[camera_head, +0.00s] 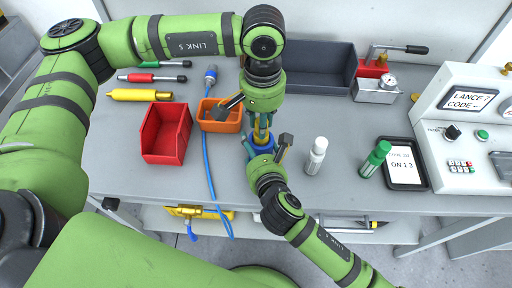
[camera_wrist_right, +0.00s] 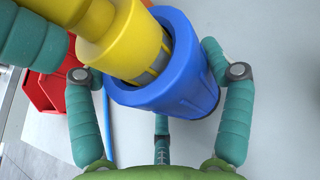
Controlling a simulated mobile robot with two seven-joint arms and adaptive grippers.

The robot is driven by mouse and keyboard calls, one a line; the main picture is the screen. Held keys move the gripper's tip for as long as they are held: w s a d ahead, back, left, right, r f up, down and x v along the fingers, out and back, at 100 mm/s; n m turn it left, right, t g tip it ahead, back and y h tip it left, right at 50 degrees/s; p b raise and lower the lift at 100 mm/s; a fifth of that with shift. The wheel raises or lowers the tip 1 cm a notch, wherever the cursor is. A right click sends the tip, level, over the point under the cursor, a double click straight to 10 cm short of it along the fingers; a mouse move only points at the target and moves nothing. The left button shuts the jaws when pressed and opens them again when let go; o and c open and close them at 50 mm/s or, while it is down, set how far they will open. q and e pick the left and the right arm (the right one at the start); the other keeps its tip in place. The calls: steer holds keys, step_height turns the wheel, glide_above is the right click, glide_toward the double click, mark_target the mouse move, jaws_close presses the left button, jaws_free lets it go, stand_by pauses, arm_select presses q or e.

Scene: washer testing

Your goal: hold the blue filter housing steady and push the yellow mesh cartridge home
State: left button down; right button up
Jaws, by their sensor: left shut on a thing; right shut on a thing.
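The blue filter housing (camera_head: 249,146) is above the bench in the middle of the head view. In the right wrist view the housing (camera_wrist_right: 190,80) is large, its open end facing the upper left. My right gripper (camera_head: 266,150) is shut on it, with fingers on both sides. The yellow mesh cartridge (camera_wrist_right: 122,42) has its mesh end inside the housing's mouth; a strip of grey mesh still shows at the rim. My left gripper (camera_head: 259,122) is directly above, shut on the cartridge. How deep the cartridge sits inside is hidden.
A red bin (camera_head: 166,134) and an orange bin (camera_head: 220,122) stand left of the grippers. A blue hose (camera_head: 209,170) runs down the bench. A grey tray (camera_head: 318,68) is behind.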

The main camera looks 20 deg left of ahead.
arm_select(q)
steer(key=shift+f, duration=1.05)
arm_select(e)
steer(key=shift+f, duration=0.1)
arm_select(q)
steer(key=c, duration=0.9)
jaws_free()
steer(key=shift+f, duration=0.1)
step_height(320, 180, up, 12)
steer(key=shift+r, duration=0.1)
arm_select(e)
steer(key=o, duration=1.6)
steer(key=shift+s+d, duration=0.1)
